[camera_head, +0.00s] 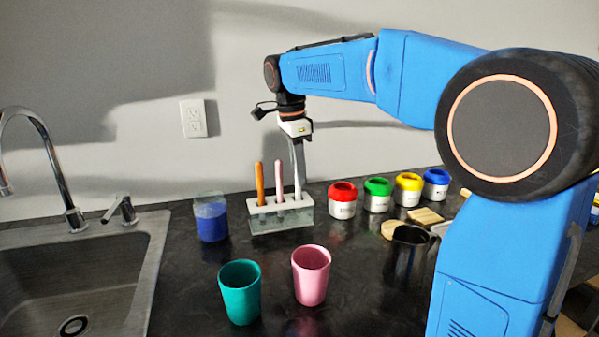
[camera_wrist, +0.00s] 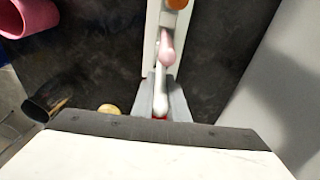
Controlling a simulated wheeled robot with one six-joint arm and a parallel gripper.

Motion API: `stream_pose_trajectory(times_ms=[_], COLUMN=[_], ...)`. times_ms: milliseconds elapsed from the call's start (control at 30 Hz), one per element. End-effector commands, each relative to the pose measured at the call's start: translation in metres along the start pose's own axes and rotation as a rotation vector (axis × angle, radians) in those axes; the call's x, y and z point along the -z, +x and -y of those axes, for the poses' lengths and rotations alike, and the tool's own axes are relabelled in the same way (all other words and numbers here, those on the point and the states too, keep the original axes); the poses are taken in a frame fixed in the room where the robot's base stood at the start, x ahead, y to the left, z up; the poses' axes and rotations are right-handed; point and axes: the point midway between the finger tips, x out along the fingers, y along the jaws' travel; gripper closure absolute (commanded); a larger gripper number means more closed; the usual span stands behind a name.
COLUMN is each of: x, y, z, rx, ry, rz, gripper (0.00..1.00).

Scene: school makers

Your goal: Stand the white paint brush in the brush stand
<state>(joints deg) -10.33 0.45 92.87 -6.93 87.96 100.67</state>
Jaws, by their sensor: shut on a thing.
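The brush stand (camera_head: 268,223) is a white-topped block with a clear body on the dark counter, near the wall. An orange brush (camera_head: 260,182) and a pink brush (camera_head: 278,180) stand upright in it. The white paint brush (camera_head: 297,185) is upright at the stand's right end, its lower end at the stand's top; I cannot tell how deep it sits. My gripper (camera_head: 299,148) points down above that end, shut on the white brush. In the wrist view the white brush (camera_wrist: 161,92) shows between the fingers, beside the pink brush (camera_wrist: 166,47) and over the stand (camera_wrist: 151,40).
A jar of blue liquid (camera_head: 211,218) stands left of the stand. A red-lidded paint pot (camera_head: 342,203) and others stand to the right. A teal cup (camera_head: 240,292) and a pink cup (camera_head: 311,276) are in front. A sink (camera_head: 75,275) lies at the left.

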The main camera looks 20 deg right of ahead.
Motion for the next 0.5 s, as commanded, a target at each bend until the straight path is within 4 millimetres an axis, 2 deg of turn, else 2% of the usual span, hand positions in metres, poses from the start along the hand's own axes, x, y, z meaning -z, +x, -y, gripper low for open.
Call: stream_pose_trajectory(times_ms=[67,100,167,200,500], x=[0.0000,0.0000,0.0000,0.0000,0.0000], y=[-0.0001,-0.0001,-0.0001,-0.0001,-0.0015], z=[0.0000,0.0000,0.0000,0.0000,0.0001], rx=[0.000,0.000,0.000,0.000,0.000], ry=[0.000,0.000,0.000,0.000,0.000], rz=[0.000,0.000,0.000,0.000,0.000], gripper=[1.00,0.82,0.68,0.65,0.65])
